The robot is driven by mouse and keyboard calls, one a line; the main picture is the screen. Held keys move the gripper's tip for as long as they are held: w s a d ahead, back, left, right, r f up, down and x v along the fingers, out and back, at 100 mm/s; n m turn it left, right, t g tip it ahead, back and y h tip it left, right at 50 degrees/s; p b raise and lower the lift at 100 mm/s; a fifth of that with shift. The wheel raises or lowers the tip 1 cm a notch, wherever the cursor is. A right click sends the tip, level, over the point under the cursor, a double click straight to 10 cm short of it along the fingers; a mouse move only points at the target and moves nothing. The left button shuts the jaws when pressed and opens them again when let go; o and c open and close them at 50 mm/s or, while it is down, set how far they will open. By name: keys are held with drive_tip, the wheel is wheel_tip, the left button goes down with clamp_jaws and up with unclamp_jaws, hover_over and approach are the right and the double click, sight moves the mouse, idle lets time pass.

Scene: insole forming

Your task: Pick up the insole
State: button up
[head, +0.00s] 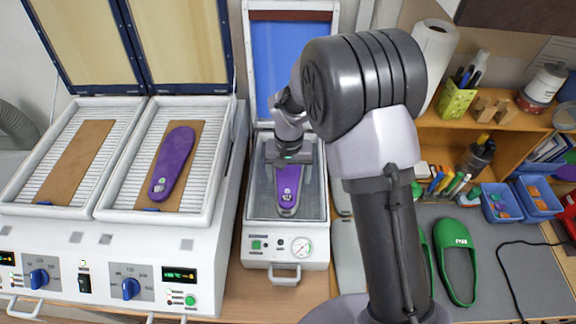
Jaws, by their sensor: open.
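One purple insole (289,188) lies in the small forming press (258,214) in the middle, its narrow end toward the front. My gripper (289,166) is over the far part of this insole with its fingers apart, and it hides that end. Whether the fingers touch the insole cannot be told. A second purple insole (173,163) lies on a brown board (194,140) in the right tray of the double heater (225,118) at left.
The left heater tray holds a bare brown board (75,162). The blue-lined press lid (291,45) stands open behind. At right are a green shoe upper (455,262), a wooden shelf (440,130) and blue bins (502,203). The grey mat (535,275) is partly clear.

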sight(287, 196)
drive_tip(key=f, duration=1)
drive_tip(key=shift+w+a+f, duration=0.2)
drive_tip(key=shift+w+a, duration=0.1)
drive_tip(key=shift+w, duration=0.05)
drive_tip(key=shift+s+r, duration=0.1)
drive_tip(key=shift+s, duration=0.1)
drive_tip(key=shift+c, duration=1.3)
drive_tip(key=c, duration=1.3)
drive_tip(key=shift+c, duration=0.2)
drive_tip(key=shift+r, duration=0.15)
